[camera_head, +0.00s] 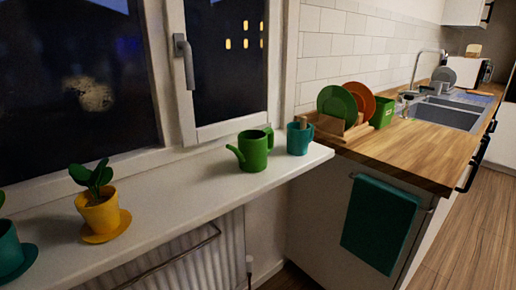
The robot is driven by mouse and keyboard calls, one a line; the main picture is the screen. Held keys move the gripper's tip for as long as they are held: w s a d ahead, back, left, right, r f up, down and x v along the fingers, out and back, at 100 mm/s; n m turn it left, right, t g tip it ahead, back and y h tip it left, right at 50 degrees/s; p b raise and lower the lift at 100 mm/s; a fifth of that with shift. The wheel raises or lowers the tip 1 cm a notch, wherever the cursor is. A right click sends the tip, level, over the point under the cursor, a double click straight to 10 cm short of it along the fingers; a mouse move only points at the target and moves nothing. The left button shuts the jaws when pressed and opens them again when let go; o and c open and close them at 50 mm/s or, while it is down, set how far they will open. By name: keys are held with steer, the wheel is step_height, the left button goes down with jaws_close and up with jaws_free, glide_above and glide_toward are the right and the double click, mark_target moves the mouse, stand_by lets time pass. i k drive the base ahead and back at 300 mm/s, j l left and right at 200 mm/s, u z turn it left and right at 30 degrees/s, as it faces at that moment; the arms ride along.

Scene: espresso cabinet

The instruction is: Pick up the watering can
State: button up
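A green watering can (254,151) stands upright on the white windowsill, near its right end. Its spout points left and its handle is on the right side. A teal pot (299,138) with a brownish object in it stands just right of the can, close to the handle. My gripper is not in view.
The windowsill (180,195) is clear between the can and a yellow potted plant (99,211). A teal pot (10,250) is at the far left. The window (225,65) is behind. A wooden counter (415,140) with a dish rack (340,130) is at right.

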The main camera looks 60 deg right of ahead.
mark_target(254, 147)
steer(key=k+j+z, duration=0.1)
steer(key=z, duration=0.3)
steer(key=k+j+z, duration=0.15)
steer(key=z, duration=0.25)
steer(key=k+j+z, duration=0.15)
steer(key=z, duration=0.25)
steer(key=i+j, duration=0.25)
steer(key=i, duration=0.2)
